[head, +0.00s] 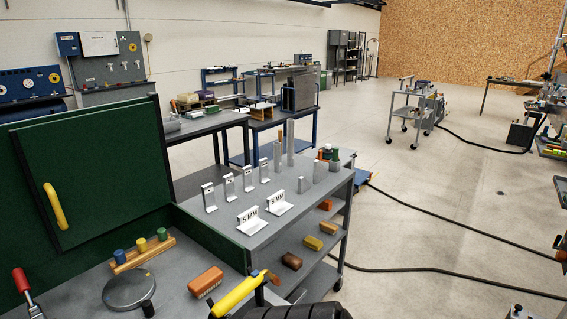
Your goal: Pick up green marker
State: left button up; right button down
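A short green cylinder, which looks like the green marker (162,234), stands upright at the right end of a small wooden holder (131,264). A yellow one (142,245) stands in the middle of the holder and a blue one (118,256) at its left end. The holder lies on the grey worktop (185,273) in front of a dark green cabinet door.
A round grey metal disc (130,289), a wooden brush (206,281) and a yellow-handled tool (240,291) lie near the holder. A red-handled tool (22,280) is at the left. A grey shelf cart (318,206) with metal brackets stands behind. Open floor lies to the right.

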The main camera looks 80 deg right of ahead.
aim_at(335, 150)
jog(key=z, duration=3)
jog(key=u, duration=0.35)
jog(key=i+l+u, duration=0.2)
jog(key=u, duration=0.15)
jog(key=i+l+u, duration=0.15)
jog(key=u, duration=0.2)
jog(key=i+l+u, duration=0.1)
jog(key=l+u, duration=0.25)
